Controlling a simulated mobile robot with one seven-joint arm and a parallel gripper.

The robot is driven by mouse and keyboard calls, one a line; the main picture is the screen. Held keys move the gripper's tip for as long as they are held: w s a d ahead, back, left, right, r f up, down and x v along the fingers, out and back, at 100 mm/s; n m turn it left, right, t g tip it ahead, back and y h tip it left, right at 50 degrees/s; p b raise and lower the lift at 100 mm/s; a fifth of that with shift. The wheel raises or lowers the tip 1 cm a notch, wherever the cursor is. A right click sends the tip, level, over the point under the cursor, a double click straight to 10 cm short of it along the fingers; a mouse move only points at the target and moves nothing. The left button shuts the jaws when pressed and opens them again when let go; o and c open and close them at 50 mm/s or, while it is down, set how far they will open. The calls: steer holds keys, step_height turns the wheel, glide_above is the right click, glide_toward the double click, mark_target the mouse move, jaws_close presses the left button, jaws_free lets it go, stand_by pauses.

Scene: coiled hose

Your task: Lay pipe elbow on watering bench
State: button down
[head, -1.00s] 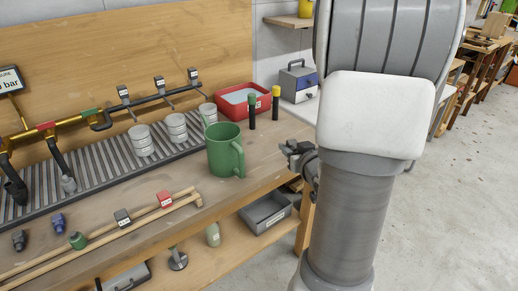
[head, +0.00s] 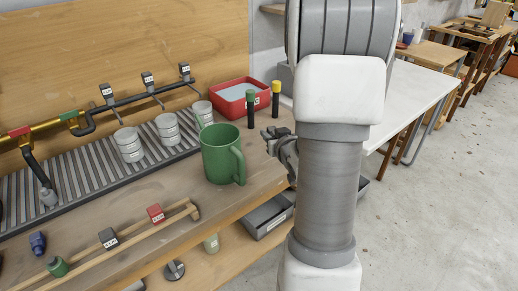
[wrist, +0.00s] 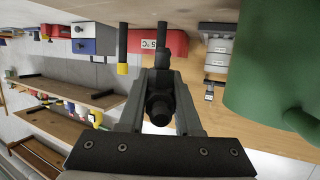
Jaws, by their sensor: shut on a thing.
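My gripper (wrist: 160,100) is shut on a dark, stubby pipe piece, the pipe elbow (wrist: 158,108), whose round end faces the wrist camera. Its bend is hard to make out. In the head view my gripper (head: 280,140) is at the right end of the wooden watering bench (head: 150,218), right of the green mug; the elbow cannot be told apart there. Bench contact cannot be judged. The wrist view looks upside down, with the bench top along its upper edge.
The green mug (head: 222,155) stands close left of my gripper. Green-capped (head: 250,108) and yellow-capped (head: 275,100) sticks stand behind it, near a red bin (head: 240,98). Pale cups (head: 130,145) stand on the slatted grate. A wooden rail (head: 150,228) lies at the front. A white table (head: 400,95) is right.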

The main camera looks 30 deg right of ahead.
glide_above(259, 155)
step_height(259, 155, down, 4)
steer(key=shift+a+r+b, duration=0.1)
steer(key=shift+r+b, duration=0.1)
steer(key=shift+b, duration=0.25)
steer(key=shift+f+b, duration=0.55)
steer(key=shift+f, duration=1.3)
steer(key=shift+f, duration=0.1)
steer(key=shift+f, duration=0.1)
steer(key=c, duration=0.6)
jaws_free()
steer(key=shift+s+r, duration=0.2)
steer(key=shift+r, duration=0.1)
steer(key=p+v, duration=0.1)
steer(key=v, duration=0.8)
steer(key=shift+r, duration=0.2)
steer(key=shift+p, duration=1.2)
